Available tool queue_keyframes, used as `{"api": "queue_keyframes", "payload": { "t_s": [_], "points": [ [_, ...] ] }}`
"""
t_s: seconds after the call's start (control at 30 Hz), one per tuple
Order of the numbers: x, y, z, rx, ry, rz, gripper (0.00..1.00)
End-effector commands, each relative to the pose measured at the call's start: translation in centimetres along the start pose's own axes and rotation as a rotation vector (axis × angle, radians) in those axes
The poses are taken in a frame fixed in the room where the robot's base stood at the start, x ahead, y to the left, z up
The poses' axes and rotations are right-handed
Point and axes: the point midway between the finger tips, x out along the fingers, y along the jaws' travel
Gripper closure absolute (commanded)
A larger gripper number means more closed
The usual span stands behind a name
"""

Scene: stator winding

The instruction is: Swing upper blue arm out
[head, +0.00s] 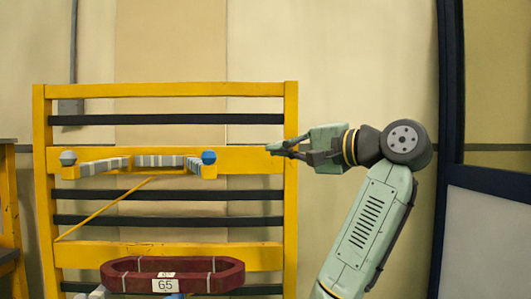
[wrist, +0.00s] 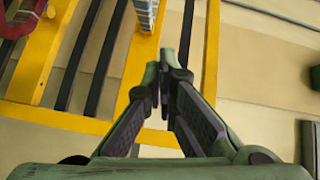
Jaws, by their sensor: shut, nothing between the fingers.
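The upper arm piece with a blue knob (head: 208,157) is at the right end of a grey segmented bracket (head: 158,161) on the yellow rack. It points toward the camera, beside the rack's upper yellow rail. A blue and grey striped part (wrist: 145,12) shows at the top of the wrist view, ahead and left of my fingertips; it is cut off by the frame edge. My gripper (head: 272,149) is shut and empty, right of the blue knob and apart from it. In the wrist view my closed fingers (wrist: 164,75) point toward the rack's yellow frame.
The yellow rack (head: 291,200) has several black bars. A grey knob (head: 68,158) ends the bracket's left side. A thin yellow diagonal strut (head: 105,208) crosses the rack.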

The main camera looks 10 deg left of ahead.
Motion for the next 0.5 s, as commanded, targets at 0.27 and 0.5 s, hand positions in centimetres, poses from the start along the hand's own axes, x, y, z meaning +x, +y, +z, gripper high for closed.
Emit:
{"api": "queue_keyframes", "payload": {
  "t_s": [0.27, 0.5],
  "points": [
    [5.8, -0.3, 0.0, 0.0, -0.001, 0.002, 1.0],
    [9.5, -0.1, 1.2, -0.004, 0.003, 0.0, 1.0]
  ]
}}
